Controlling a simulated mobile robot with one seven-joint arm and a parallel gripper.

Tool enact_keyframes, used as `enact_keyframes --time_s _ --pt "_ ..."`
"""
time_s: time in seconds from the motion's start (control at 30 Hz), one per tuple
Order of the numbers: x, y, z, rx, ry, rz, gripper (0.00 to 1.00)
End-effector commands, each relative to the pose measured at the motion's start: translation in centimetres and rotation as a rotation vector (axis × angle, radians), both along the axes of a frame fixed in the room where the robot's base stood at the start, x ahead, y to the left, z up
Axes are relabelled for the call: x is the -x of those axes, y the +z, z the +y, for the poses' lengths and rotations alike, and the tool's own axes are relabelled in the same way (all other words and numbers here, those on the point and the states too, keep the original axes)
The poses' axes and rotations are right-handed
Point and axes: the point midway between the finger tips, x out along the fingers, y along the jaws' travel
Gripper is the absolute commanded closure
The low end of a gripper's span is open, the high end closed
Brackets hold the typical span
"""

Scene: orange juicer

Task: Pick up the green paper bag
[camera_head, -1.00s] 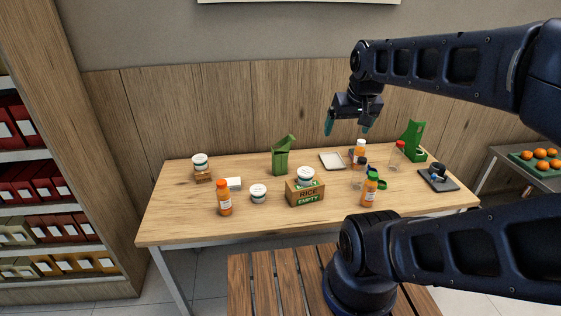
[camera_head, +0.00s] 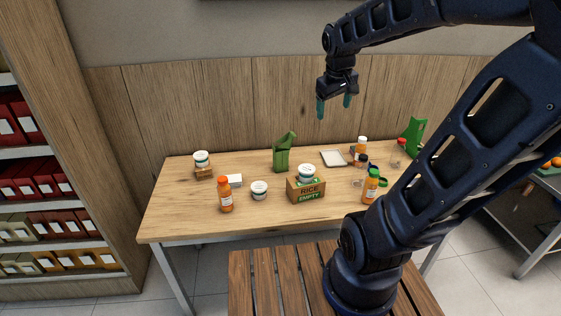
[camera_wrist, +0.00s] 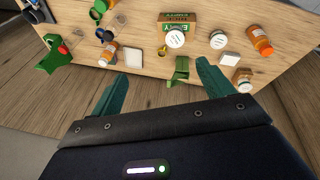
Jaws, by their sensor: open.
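The green paper bag (camera_head: 281,160) stands upright near the back middle of the wooden table, its top flap slanting up to the right. It also shows in the wrist view (camera_wrist: 181,69), close to the right fingertip in the picture. My gripper (camera_head: 334,109) is open and empty, with its teal fingers apart and pointing down. It is above the back of the table, up and to the right of the bag, and does not touch it. In the wrist view my gripper (camera_wrist: 162,70) has its two fingers spread wide.
A green stand (camera_head: 412,138) is far right.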

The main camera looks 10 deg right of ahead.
Motion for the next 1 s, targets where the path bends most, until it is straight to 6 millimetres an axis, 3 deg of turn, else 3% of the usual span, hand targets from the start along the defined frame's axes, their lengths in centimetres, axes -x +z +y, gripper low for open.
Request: enact_keyframes --time_s 0.27,0.57,1.0 --pt "-7.0 -1.6 1.5 0.109 0.208 0.087 0.2" --pt "-14.3 -4.8 3.9 0.218 0.441 0.179 0.2" --pt "-24.1 -12.7 8.5 0.353 0.795 0.317 0.2"
